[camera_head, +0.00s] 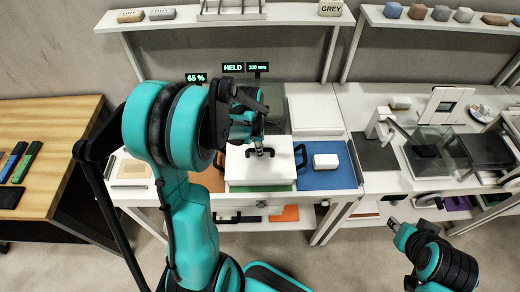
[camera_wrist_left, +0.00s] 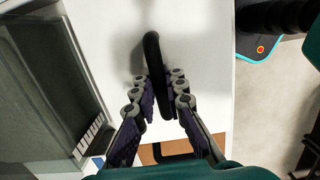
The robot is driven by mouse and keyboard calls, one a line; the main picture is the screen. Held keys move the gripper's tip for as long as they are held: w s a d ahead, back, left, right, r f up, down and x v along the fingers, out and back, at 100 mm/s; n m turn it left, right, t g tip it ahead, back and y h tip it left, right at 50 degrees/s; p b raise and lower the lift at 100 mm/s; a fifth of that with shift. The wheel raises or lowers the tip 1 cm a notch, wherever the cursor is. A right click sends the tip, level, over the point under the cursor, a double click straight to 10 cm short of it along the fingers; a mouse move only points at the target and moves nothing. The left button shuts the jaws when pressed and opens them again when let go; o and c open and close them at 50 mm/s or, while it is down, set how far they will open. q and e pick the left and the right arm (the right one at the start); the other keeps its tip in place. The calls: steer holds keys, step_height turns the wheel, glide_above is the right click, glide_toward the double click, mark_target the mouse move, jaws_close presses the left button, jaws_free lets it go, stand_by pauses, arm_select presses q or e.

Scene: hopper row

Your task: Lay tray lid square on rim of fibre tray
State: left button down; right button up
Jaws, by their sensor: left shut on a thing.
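The white tray lid (camera_head: 250,168) is a flat panel with a black handle (camera_head: 259,153) in its middle. My left gripper (camera_head: 265,151) is shut on that handle. In the left wrist view the handle (camera_wrist_left: 153,60) stands between the fingers of my left gripper (camera_wrist_left: 163,98), over the white lid (camera_wrist_left: 205,60).
A green mat (camera_head: 283,188) lies under the tray. To its right a blue mat (camera_head: 335,180) carries a white block (camera_head: 326,161). A dark glassy panel (camera_head: 290,95) and a white panel (camera_head: 315,113) are behind. Small displays (camera_head: 233,67) read "HELD", "65 %" and "100 mm".

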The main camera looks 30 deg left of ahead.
arm_select(q)
steer(key=shift+f+b, duration=0.3)
steer(key=shift+f, duration=0.1)
steer(key=c, duration=1.5)
jaws_free()
steer(key=shift+r, duration=0.1)
steer(key=r, duration=0.8)
steer(key=a+r, duration=0.1)
steer(key=r, duration=0.3)
steer(key=shift+s+a, duration=0.1)
steer(key=shift+s, duration=0.3)
steer(key=shift+f, duration=0.1)
